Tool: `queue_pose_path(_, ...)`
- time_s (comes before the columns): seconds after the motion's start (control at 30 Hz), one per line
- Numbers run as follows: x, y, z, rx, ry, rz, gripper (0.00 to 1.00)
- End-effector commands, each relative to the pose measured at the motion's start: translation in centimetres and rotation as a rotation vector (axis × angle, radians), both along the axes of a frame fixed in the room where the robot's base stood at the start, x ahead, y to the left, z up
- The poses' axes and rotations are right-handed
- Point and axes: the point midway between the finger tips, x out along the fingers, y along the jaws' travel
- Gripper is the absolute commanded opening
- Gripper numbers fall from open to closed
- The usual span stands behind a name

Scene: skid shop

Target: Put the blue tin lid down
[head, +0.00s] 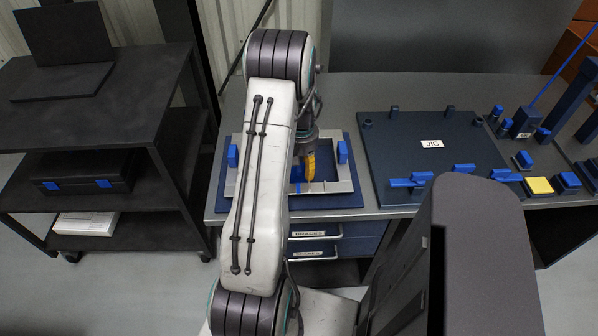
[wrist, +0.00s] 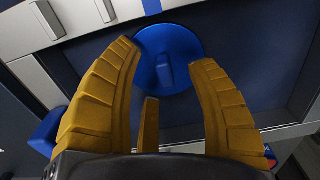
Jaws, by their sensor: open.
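The blue tin lid (wrist: 180,52) is a round disc with a small upright knob. In the wrist view it lies on the dark blue surface inside a grey frame (head: 335,201). In the head view my arm and gripper hide most of it; a bit of blue shows beside the fingers. My gripper (wrist: 165,50) is open, its yellow fingers spread to the left and right of the lid's knob with visible gaps. It also shows pointing down over the frame in the head view (head: 310,178). I cannot tell how far the fingertips are above the lid.
Blue clamps (head: 343,152) stand on the frame's sides. To the right is a dark board labelled JIG (head: 400,150) with small pegs and blue clamps. A yellow square (head: 538,186) and several blue blocks lie farther right. A dark cart (head: 140,100) stands left, apart from the bench.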

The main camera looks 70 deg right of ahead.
Motion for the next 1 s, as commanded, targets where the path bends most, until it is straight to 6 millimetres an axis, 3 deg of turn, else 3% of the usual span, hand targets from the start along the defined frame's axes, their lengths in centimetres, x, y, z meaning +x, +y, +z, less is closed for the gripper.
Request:
queue_pose_path(0.13, 0.01, 0.06, -0.95, 0.001, 0.0, 0.0, 0.52)
queue_pose_path(0.43, 0.01, 0.03, -1.11, -0.001, 0.0, 0.0, 0.54)
queue_pose_path(1.0, 0.01, 0.01, -1.08, -0.001, 0.0, 0.0, 0.04)
